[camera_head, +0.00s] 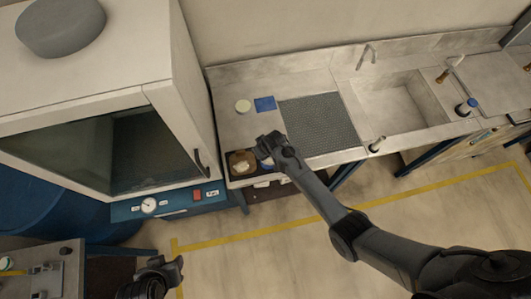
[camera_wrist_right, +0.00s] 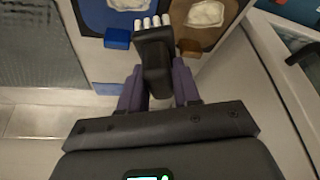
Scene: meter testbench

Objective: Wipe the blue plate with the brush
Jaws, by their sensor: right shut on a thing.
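My right gripper (camera_head: 268,148) reaches over the left end of the counter. In the right wrist view its purple fingers (camera_wrist_right: 157,90) are shut on the brush (camera_wrist_right: 154,62), which has a dark handle and white bristles. The bristle end lies over the lower edge of the blue plate (camera_wrist_right: 97,17), which bears a white patch. I cannot tell whether the bristles touch it. In the head view my gripper hides most of this plate. My left gripper (camera_head: 168,268) is low at the left, away from the counter; its jaw opening is unclear.
A brown plate (camera_wrist_right: 232,14) with a white patch lies beside the blue one. A white cabinet (camera_head: 182,90) stands close at the left; a sink (camera_head: 397,102) is right.

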